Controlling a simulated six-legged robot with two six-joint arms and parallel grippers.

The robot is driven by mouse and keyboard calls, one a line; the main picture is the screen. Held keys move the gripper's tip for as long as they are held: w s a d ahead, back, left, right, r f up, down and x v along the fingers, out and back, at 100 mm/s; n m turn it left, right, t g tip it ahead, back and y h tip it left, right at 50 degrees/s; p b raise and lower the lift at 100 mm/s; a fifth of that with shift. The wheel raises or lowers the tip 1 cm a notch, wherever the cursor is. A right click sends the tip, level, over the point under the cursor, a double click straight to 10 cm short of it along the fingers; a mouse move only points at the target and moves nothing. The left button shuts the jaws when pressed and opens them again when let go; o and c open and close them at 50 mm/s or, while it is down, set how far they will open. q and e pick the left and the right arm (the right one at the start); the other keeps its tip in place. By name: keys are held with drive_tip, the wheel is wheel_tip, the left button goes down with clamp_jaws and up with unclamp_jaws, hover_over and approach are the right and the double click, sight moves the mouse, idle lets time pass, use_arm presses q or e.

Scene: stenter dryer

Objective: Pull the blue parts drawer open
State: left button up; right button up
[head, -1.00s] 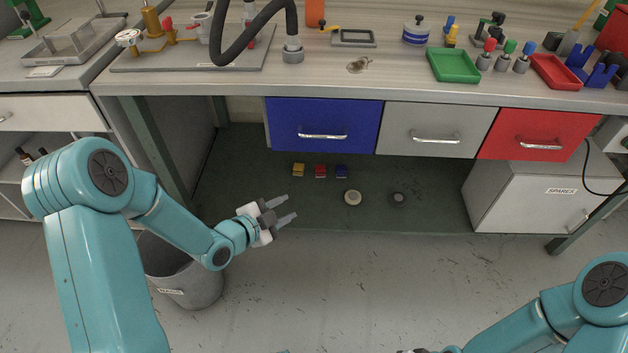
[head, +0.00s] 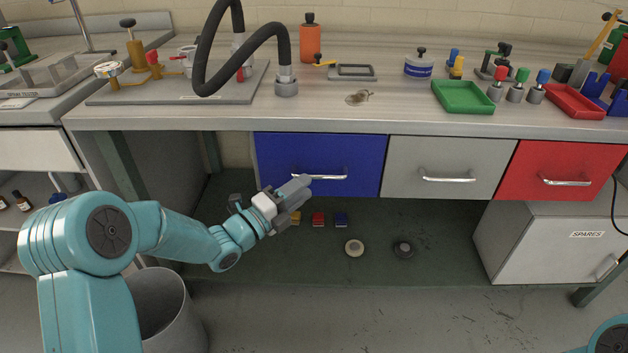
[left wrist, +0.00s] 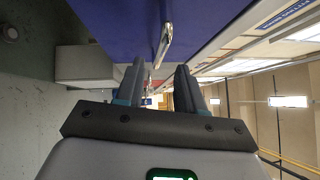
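The blue drawer (head: 350,152) is shut under the bench top, its front in line with its neighbours. Its silver bar handle (head: 330,177) runs level across the front. My left gripper (head: 297,188) is at the left end of this handle in the head view and hides part of it. In the left wrist view the gripper (left wrist: 158,88) is open, with an empty gap between its fingers. The handle (left wrist: 164,42) shows ahead of that gap, beside the blue front (left wrist: 115,15). I cannot tell whether a finger touches it. My right gripper is out of view.
A grey drawer (head: 440,155) and a red drawer (head: 590,160) adjoin to the right. Above is the bench top (head: 320,112) with a black hose (head: 200,65) and a green tray (head: 462,97). Small blocks and two round pieces lie on the shelf below (head: 300,255). A bin (head: 170,310) stands below my left arm.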

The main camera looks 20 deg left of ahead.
use_arm(q)
drive_tip(key=shift+x, duration=2.2)
clamp_jaws()
